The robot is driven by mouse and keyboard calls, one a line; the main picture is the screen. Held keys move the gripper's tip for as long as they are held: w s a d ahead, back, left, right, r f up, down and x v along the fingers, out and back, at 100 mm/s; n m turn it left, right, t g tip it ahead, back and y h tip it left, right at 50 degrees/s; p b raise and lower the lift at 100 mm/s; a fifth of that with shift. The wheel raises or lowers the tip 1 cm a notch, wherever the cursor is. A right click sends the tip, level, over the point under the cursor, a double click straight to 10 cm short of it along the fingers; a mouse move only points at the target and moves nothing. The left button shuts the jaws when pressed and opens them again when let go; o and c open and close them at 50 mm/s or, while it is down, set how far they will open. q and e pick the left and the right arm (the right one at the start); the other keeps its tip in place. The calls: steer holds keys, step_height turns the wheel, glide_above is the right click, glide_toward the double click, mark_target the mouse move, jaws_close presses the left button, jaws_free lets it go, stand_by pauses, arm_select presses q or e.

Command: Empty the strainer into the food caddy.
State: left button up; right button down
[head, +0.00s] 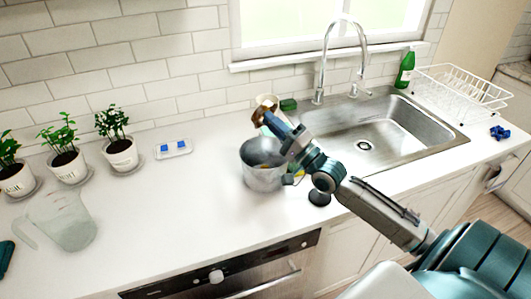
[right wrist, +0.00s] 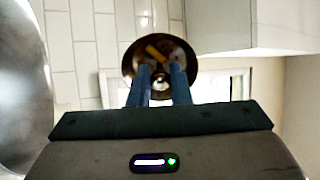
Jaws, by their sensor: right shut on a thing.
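My right gripper (head: 272,122) is shut on the strainer (head: 259,117), a small brownish round bowl held above the back rim of the food caddy. In the right wrist view the strainer (right wrist: 160,82) is dark and round beyond my two blue fingers (right wrist: 160,84), with an orange piece (right wrist: 156,52) showing in it. The food caddy (head: 262,178) is a grey metal bucket standing on the counter left of the sink. My left gripper is not in view.
The sink (head: 375,135) with its tall tap (head: 325,60) lies right of the caddy. A clear jug (head: 70,225), potted plants (head: 121,155) and a small blue-and-white tray (head: 173,149) stand to the left. The counter's left middle is clear.

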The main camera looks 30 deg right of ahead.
steer(key=shift+w, duration=0.3)
steer(key=shift+s+r+t+b, duration=0.1)
steer(key=shift+t+b, duration=0.4)
steer(key=shift+b, duration=0.35)
